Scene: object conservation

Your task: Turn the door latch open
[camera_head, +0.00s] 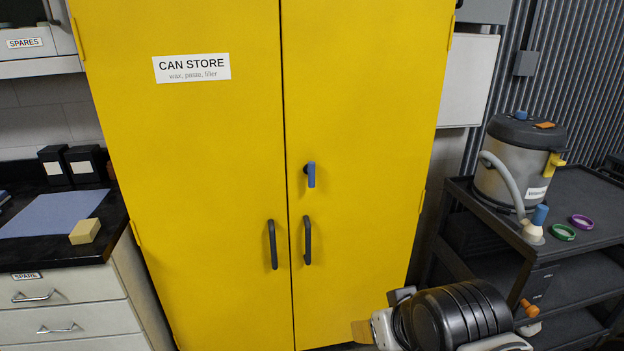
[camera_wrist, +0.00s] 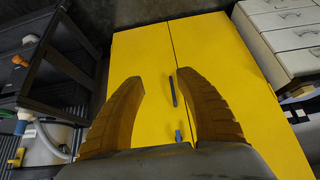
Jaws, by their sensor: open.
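A tall yellow cabinet (camera_head: 210,140) with two shut doors stands ahead in the head view. The blue latch (camera_head: 311,175) is on the right door near the middle seam and hangs straight down from a dark pivot. It also shows small in the wrist view (camera_wrist: 179,136), low between the finger bases. My gripper (camera_wrist: 158,82) is open and empty, its two ridged yellow-brown fingers spread before the doors. It is apart from the latch. In the head view my arm is at the lower right, below the latch.
Dark pull handles (camera_head: 273,244) (camera_head: 307,240) flank the seam below the latch. A black cart (camera_head: 590,189) with a grey canister (camera_head: 517,165) stands right. A dark-topped drawer unit (camera_head: 60,298) stands left, holding a yellow block (camera_head: 85,231). The cabinet front around the latch is clear.

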